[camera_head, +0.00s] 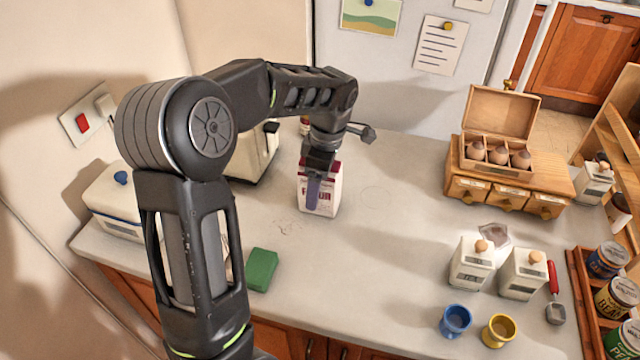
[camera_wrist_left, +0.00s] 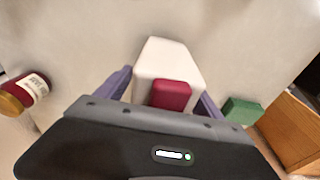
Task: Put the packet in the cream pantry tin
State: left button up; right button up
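The packet (camera_head: 320,199), a white carton with dark red print, stands on the counter in the middle of the head view. In the left wrist view the white packet (camera_wrist_left: 166,60) with a dark red patch lies between the purple fingers. My left gripper (camera_head: 314,190) is above and around it, open, one finger on either side; a small gap shows on the left. A cream tin (camera_head: 113,204) with blue trim and a blue-knobbed lid stands at the far left, partly behind my arm. My right gripper is not in view.
A green block (camera_head: 261,270) lies near the front edge. A toaster (camera_head: 254,152) stands behind my arm. Two cream canisters (camera_head: 472,262), a blue cup (camera_head: 455,320), a yellow cup (camera_head: 498,330) and an egg box (camera_head: 497,140) are at right.

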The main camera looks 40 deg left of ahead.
pick_arm(q)
grip_shut()
dwell(0.7)
